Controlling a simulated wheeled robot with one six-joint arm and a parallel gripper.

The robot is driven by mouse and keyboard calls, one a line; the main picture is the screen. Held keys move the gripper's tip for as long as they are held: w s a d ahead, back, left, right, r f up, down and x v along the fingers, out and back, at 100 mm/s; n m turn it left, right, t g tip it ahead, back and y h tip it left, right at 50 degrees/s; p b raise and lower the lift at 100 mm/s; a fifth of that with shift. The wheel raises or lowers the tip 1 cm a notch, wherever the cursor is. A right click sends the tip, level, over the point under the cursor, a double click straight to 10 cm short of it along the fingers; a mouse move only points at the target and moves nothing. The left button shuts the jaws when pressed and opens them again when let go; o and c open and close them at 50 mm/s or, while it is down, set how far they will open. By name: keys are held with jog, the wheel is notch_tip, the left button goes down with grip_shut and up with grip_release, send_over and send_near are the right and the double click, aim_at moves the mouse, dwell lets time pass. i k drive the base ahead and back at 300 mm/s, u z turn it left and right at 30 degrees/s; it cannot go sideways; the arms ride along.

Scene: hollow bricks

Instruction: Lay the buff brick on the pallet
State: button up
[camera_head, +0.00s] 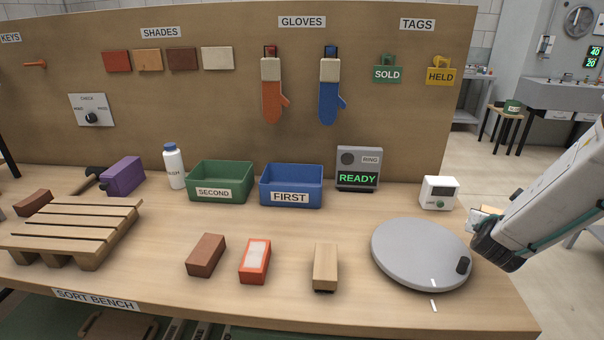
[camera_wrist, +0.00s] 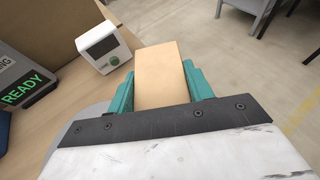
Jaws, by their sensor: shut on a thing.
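My gripper (camera_head: 484,228) is at the right end of the bench, beyond the grey turntable. In the wrist view its teal fingers (camera_wrist: 159,85) are shut on the sides of the buff brick (camera_wrist: 158,70). In the head view only a small pale part of this brick (camera_head: 487,212) shows; my gripper hides the rest. The wooden pallet (camera_head: 75,230) stands at the left of the bench, far from my gripper. A red-brown brick (camera_head: 32,203) is at its back left corner; I cannot tell whether it rests on the slats.
The turntable (camera_head: 420,252), a buff block with a dark underside (camera_head: 325,265), a red brick with a pale top (camera_head: 255,260) and a brown brick (camera_head: 206,255) lie along the front. Green (camera_head: 220,182) and blue (camera_head: 291,187) bins, a bottle (camera_head: 174,166) and a white timer (camera_head: 439,193) stand behind.

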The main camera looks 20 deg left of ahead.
aim_at(54, 217)
jog(key=z, duration=2.4)
jog(key=k, duration=2.8)
jog(key=u, duration=1.85)
jog(key=i, duration=0.5)
